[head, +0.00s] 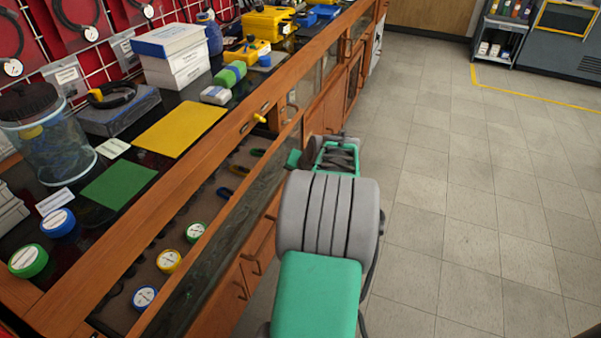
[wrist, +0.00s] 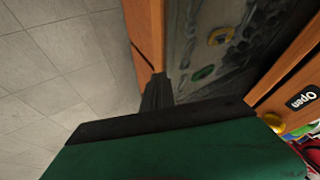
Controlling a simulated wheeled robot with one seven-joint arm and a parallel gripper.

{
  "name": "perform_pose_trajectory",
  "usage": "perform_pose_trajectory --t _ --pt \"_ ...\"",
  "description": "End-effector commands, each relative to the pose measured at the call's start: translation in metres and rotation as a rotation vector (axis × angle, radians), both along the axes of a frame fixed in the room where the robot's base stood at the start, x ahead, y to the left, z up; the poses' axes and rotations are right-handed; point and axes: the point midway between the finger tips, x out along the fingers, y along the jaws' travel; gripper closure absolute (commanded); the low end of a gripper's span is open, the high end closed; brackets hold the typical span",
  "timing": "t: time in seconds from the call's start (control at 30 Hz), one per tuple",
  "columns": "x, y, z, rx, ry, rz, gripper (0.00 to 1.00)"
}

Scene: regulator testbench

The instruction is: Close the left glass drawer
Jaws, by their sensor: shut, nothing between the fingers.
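The left glass drawer (head: 225,222) stands pulled out from the counter in the head view, with its wooden top rim and dark glass front showing. Several gauges lie inside. My gripper (head: 312,156) is on the aisle side near the drawer's far end. In the wrist view my gripper (wrist: 157,92) is shut and empty, its dark fingertips beside the wood and glass of the front. I cannot tell whether they touch it.
A yellow knob (head: 260,118) sits at the counter edge; an "Open" label (wrist: 302,100) shows near it in the wrist view. The countertop holds a glass jar (head: 45,140), a yellow mat (head: 180,128) and boxes. The tiled floor (head: 470,220) at right is clear.

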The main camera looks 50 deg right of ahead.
Motion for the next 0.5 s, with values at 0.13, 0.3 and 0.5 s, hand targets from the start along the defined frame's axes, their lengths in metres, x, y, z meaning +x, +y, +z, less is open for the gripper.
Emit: perform_pose_trajectory --t 0.13,0.3,0.5 --pt "0.025 0.01 0.0 -0.003 0.0 0.004 1.0" --pt "0.036 0.014 0.0 -0.001 0.001 0.0 1.0" --pt "0.037 0.014 0.001 0.0 0.001 0.0 1.0"
